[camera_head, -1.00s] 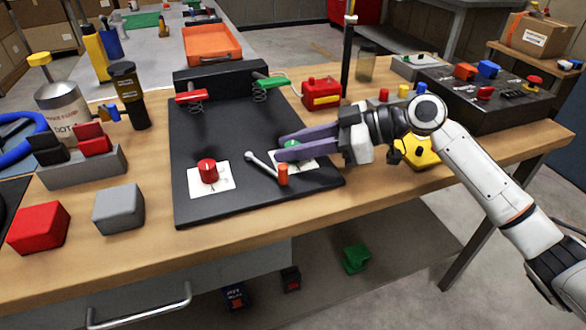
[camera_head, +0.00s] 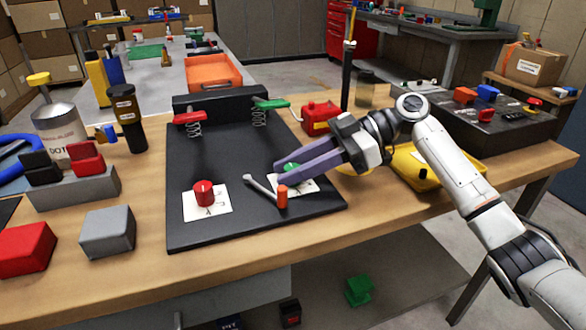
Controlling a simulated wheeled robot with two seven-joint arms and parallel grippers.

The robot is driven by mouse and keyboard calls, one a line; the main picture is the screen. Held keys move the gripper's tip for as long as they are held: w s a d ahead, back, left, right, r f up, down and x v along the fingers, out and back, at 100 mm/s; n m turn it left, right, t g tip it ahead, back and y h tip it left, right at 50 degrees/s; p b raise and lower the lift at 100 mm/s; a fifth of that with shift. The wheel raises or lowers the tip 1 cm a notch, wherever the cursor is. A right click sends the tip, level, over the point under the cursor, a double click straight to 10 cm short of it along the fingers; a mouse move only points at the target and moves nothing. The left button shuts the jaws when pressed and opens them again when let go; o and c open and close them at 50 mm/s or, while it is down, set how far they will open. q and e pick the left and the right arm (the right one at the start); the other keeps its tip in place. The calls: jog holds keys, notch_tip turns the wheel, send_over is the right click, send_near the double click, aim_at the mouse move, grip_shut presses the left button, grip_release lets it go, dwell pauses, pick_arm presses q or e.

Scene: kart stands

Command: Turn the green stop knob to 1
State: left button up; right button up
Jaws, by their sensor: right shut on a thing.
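The green stop knob (camera_head: 291,167) sits on a white card (camera_head: 299,188) at the right of the black board (camera_head: 230,229). My right gripper (camera_head: 287,172) comes in from the right, its two purple fingers at the knob and shut on it. The fingers cover part of the knob and card, and I cannot read the knob's setting. A red knob (camera_head: 204,193) stands on another white card (camera_head: 221,209) at the board's left. My left gripper is not in view.
Red (camera_head: 190,117) and green (camera_head: 271,104) spring levers stand at the board's back. A red can (camera_head: 320,119) and a yellow case (camera_head: 412,168) are near my right arm.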

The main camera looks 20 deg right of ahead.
jog(key=o, duration=1)
jog(key=shift+o, duration=0.2)
jog(key=v, duration=1)
jog(key=shift+d+r, duration=0.1)
jog(key=shift+r, duration=0.1)
